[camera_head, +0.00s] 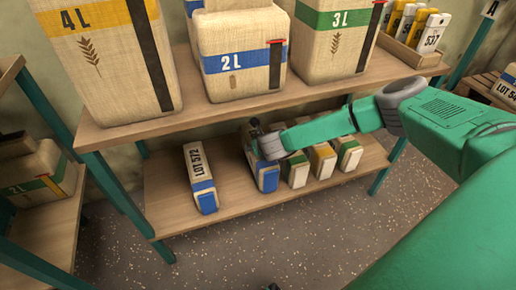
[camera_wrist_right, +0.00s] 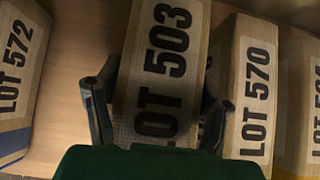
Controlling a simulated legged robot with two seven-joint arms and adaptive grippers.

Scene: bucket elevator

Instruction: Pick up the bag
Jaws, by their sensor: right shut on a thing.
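My right arm reaches in from the right in the head view. Its right gripper (camera_head: 262,142) is at the lower shelf, around the upper part of a small tan bag with a blue band (camera_head: 266,178). In the right wrist view this bag reads LOT 503 (camera_wrist_right: 160,60), and the dark fingers are shut on its two sides. The gripper hides part of the bag in the head view; whether its base touches the shelf I cannot tell. Another bag, LOT 572 (camera_head: 200,178), stands apart to the left. My left gripper is not in view.
Bag LOT 570 (camera_wrist_right: 252,90) stands close on the right, with several bags in a row beyond. The upper shelf (camera_head: 190,119) is just above and holds large 4L (camera_head: 100,55), 2L (camera_head: 240,55) and 3L (camera_head: 333,45) sacks. The lower shelf (camera_head: 160,205) has free room at left.

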